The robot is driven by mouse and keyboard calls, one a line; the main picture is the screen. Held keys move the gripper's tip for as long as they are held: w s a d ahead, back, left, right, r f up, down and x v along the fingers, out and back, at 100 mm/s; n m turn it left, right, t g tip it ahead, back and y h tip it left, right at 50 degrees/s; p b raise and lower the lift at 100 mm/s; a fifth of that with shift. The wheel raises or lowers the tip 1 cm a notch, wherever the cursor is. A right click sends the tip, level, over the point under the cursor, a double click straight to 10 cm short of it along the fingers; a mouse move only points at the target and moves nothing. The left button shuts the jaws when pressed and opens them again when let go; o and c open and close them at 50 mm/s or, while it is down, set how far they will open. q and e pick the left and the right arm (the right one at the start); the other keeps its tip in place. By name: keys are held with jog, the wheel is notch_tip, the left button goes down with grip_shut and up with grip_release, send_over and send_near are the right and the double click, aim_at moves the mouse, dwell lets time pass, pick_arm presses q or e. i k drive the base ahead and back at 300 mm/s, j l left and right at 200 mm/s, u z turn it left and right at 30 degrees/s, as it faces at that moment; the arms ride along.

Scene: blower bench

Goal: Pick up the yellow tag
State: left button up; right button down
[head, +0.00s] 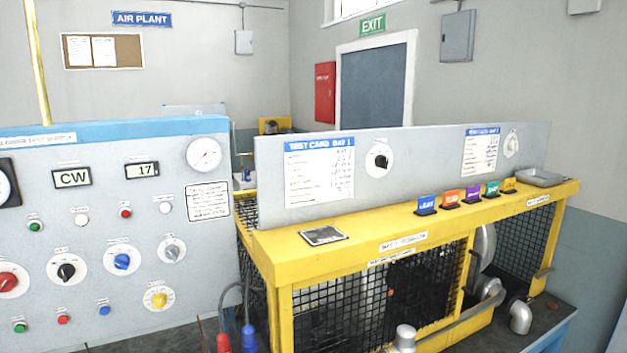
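The yellow tag (509,185) stands at the right end of a row of small tags on the yellow top ledge of the bench cage (380,234). It is small in the head view and its lettering is too small to read. To its left, in order, stand a teal tag (492,188), a purple tag (473,193), an orange tag (452,198) and a blue tag (427,204). The tags sit on dark bases. Neither of my grippers is in view.
A grey metal tray (540,178) lies on the ledge just right of the yellow tag. A grey upright panel (410,165) rises behind the tags. A flat dark plate (323,236) lies on the ledge at left. A control panel (100,240) fills the left side.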

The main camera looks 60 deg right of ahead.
aim_at(508, 183)
jog(key=z, duration=3.15)
jog(key=l+u, duration=0.25)
jog(key=l, duration=0.65)
jog(key=l+u, duration=0.25)
jog(key=l, duration=0.6)
jog(key=i+l, duration=0.75)
